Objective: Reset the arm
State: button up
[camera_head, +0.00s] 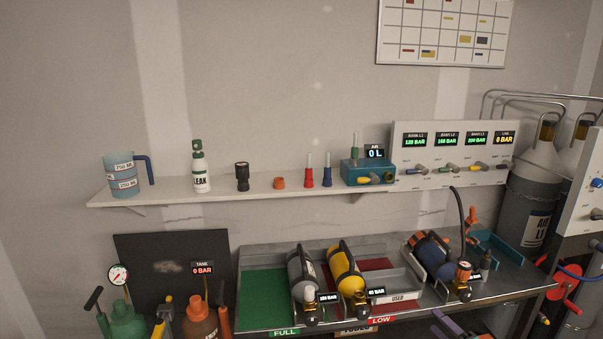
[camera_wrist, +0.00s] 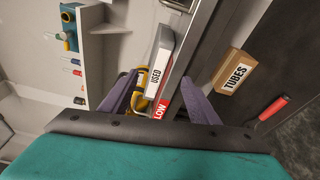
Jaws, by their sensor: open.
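My gripper (camera_wrist: 159,77) shows in the wrist view as two purple fingers spread apart, with nothing held between them. Beyond the fingers are the USED tray (camera_wrist: 158,60), the red LOW label (camera_wrist: 161,108) and part of a yellow cylinder (camera_wrist: 141,100); the fingers look apart from them. In the head view a purple piece at the bottom edge, right of the LOW label, looks like part of my gripper, mostly cut off by the frame. The rest of my arm is out of view there.
The bench holds a green FULL area (camera_head: 262,290), grey (camera_head: 301,272), yellow (camera_head: 346,270) and blue-orange cylinders (camera_head: 430,254). A shelf (camera_head: 225,194) above carries a jug (camera_head: 121,174) and a leak bottle (camera_head: 201,172). A TUBES box (camera_wrist: 233,72) sits below the bench edge.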

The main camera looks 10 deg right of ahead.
jog(key=w+a+f+n+g+y, duration=0.2)
jog(key=a+f, duration=0.1)
jog(key=a, duration=0.6)
jog(key=w+a+f+n+g+y, duration=0.1)
jog(key=w+a+f+n+y, duration=0.15)
jog(key=a, duration=0.55)
jog(key=w+a+f+n+g+y, duration=0.15)
jog(key=a+f, duration=0.25)
jog(key=a, duration=0.5)
jog(key=s+a+f+n+g+y, duration=0.1)
jog(key=s+a+f+n+g, duration=0.25)
jog(key=a, duration=0.35)
jog(key=s+a+f+n+g+y, duration=0.1)
jog(key=s+a+f+n+g, duration=0.2)
jog(key=a, duration=0.4)
jog(key=s+a+f+n+g+y, duration=0.1)
jog(key=s+a+f+n+g, duration=0.2)
jog(key=a, duration=0.4)
jog(key=s+a+f+n+g+h, duration=0.25)
jog(key=s+a+f+n, duration=0.2)
jog(key=s+n, duration=0.35)
jog(key=s+a+f+n+g+h, duration=0.2)
jog(key=s+a+f+n+g, duration=0.15)
jog(key=s+f+n, duration=0.4)
jog(key=s+d+n+g+h, duration=0.3)
jog(key=s+d+n+h, duration=0.4)
jog(key=n, duration=1.3)
jog(key=shift+s+d+f+b, duration=0.4)
jog(key=shift+s+d, duration=1.85)
jog(key=shift+d, duration=0.65)
